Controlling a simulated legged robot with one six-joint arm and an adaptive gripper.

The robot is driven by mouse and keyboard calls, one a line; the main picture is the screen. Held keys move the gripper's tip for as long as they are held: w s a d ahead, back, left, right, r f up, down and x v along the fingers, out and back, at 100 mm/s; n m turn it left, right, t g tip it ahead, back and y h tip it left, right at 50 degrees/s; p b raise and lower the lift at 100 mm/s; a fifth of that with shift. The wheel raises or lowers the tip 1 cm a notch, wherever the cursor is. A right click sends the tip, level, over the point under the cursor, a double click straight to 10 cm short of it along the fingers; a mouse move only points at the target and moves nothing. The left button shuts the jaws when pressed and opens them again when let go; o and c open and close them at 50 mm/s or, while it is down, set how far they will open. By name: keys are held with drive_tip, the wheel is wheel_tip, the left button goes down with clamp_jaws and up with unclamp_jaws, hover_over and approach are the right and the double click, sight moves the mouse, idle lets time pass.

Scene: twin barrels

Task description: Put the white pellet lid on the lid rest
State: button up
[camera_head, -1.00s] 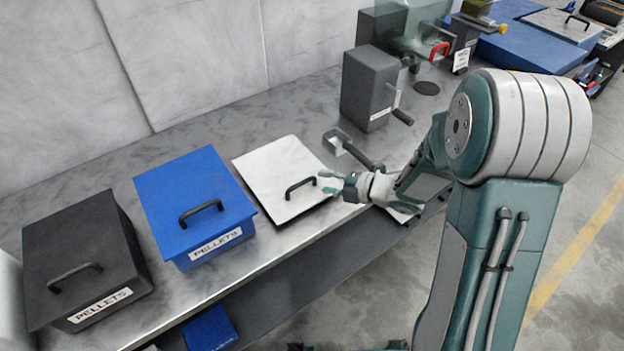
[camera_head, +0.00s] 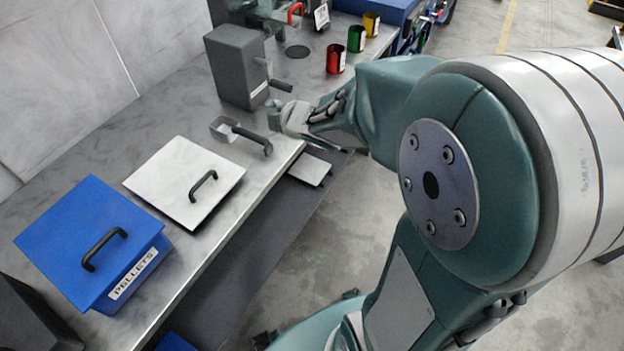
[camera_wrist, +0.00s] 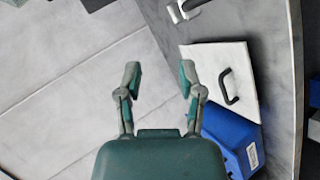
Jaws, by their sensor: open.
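The white pellet lid (camera_head: 165,178) lies flat, with a black handle on top, between the blue pellet box and a scoop-like tool in the head view. It also shows in the wrist view (camera_wrist: 212,62), right of my fingers. My gripper (camera_head: 279,113) is beyond the lid, up and to the right of it, near the bench edge in the head view. In the wrist view my gripper (camera_wrist: 160,78) has its two fingers apart with nothing between them. I cannot make out a separate lid rest; what lies directly under the lid is hidden.
A blue lidded box (camera_head: 62,235) labelled PELLETS stands left of the lid. A dark box (camera_head: 30,320) is cut off at lower left. A scoop-like tool (camera_head: 243,134) and a grey crank box (camera_head: 232,75) stand farther back. A red cup (camera_head: 335,60) is beyond.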

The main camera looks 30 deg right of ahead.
drive_tip(key=s+d+r+m+g+h, duration=0.25)
drive_tip(key=s+r+m+h, duration=0.3)
drive_tip(key=s+m, duration=0.5)
drive_tip(key=s+a+m+g+y, duration=0.3)
drive_tip(key=s+m, duration=0.4)
drive_tip(key=s, duration=0.6)
drive_tip(key=shift+a+g, duration=0.35)
drive_tip(key=shift+a, duration=0.4)
